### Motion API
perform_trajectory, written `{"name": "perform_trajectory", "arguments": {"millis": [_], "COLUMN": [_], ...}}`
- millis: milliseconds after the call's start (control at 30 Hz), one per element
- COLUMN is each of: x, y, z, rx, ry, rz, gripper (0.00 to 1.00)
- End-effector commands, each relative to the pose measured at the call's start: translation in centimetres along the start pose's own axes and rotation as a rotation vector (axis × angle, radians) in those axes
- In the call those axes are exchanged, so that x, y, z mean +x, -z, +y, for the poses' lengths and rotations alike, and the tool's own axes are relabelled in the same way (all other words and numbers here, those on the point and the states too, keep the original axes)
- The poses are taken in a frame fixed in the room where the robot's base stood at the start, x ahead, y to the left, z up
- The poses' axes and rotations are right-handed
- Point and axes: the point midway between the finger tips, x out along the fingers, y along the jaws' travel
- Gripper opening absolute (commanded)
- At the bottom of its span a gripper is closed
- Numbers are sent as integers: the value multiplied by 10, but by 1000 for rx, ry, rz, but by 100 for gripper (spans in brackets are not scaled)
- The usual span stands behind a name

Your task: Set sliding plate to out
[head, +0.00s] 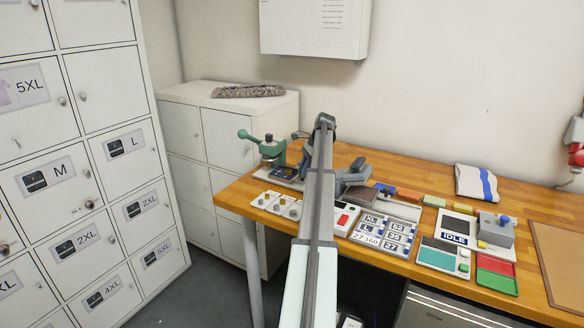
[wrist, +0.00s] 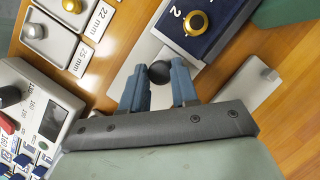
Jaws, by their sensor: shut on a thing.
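My gripper (wrist: 160,72) is shut on a round black knob (wrist: 160,70), with one blue finger on each side of it. The knob sits over a pale metal strip (wrist: 138,58), beside a dark blue plate (wrist: 214,28) that bears a "2" and a gold ring. I cannot tell which of these is the sliding plate, or its exact position. In the head view a green press (head: 270,149) with a lever stands at the table's left end. My gripper (head: 350,178) is right of it, partly hidden by my arm.
Small trays with fittings (head: 277,203) lie in front of the press. A white device (wrist: 42,110) with a screen and keys is at the wrist view's left. A pale block (wrist: 250,88) lies on the right. Signs, boxes and a folded cloth (head: 476,183) fill the table's right side.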

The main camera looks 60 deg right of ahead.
Motion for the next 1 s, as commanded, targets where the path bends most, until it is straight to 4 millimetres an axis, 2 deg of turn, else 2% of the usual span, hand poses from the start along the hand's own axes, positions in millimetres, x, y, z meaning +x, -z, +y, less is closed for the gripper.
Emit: {"name": "perform_trajectory", "arguments": {"millis": [33, 100, 233, 667, 700, 933, 1000], "x": [-4, -9, -15, -19, -19, -19, -18], "y": [11, 22, 37, 45, 46, 44, 44], "z": [14, 26, 41, 49, 49, 48, 48], "rx": [4, 3, 1, 3, 3, 2, 1], "ry": [2, 1, 1, -3, -3, -1, -1], "rz": [1, 1, 1, 4, 4, 2, 2], "gripper": [0, 0, 0, 0, 32, 54, 54]}}
